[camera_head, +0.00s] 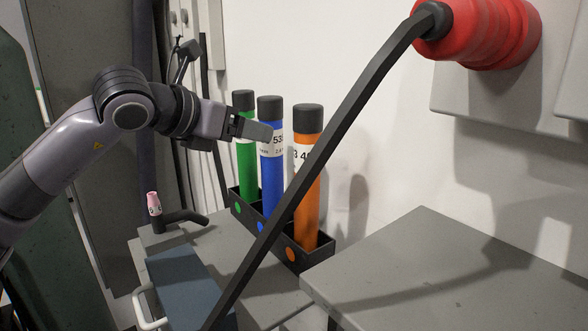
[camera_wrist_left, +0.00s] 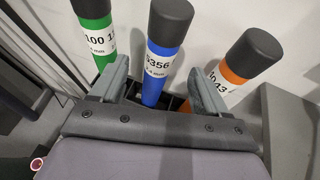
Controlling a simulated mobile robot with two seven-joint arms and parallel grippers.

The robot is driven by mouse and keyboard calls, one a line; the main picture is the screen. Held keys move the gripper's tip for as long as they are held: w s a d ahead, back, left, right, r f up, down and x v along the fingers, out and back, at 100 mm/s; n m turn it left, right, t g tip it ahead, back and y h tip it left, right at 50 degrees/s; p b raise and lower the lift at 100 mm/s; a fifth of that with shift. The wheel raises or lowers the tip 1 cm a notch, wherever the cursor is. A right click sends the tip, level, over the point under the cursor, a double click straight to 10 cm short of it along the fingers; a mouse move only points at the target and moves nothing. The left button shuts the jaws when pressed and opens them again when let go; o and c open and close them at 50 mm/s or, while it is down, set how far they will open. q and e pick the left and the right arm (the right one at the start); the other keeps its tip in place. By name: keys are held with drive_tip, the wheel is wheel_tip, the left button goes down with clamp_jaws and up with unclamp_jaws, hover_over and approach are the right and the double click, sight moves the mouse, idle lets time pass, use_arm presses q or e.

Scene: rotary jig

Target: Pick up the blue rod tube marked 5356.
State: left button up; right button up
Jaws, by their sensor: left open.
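The blue rod tube (camera_head: 271,172) stands upright in the middle slot of a black rack (camera_head: 318,262), with a dark cap and a white label. In the left wrist view the blue tube (camera_wrist_left: 154,61) shows its label reading 5356. My left gripper (camera_head: 260,133) is at the height of the label. In the left wrist view the left gripper (camera_wrist_left: 161,85) is open, with one finger on each side of the blue tube. I cannot tell whether either finger touches it. The tube's lower end is hidden by the rack. My right gripper is not in view.
A green tube (camera_head: 247,168) and an orange tube (camera_head: 307,190) stand close on either side in the rack. A black cable (camera_head: 335,130) from a red plug (camera_head: 485,30) crosses in front of the rack. A grey surface (camera_head: 450,265) is at right.

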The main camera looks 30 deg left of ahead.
use_arm(q)
drive_tip(key=p+x, duration=0.2)
drive_tip(key=x, duration=0.5)
drive_tip(key=shift+w+d+r, duration=0.15)
drive_tip(key=shift+w+r, duration=0.05)
drive_tip(key=shift+w, duration=0.05)
drive_tip(key=c, duration=1.2)
clamp_jaws()
drive_tip(key=shift+r, duration=0.1)
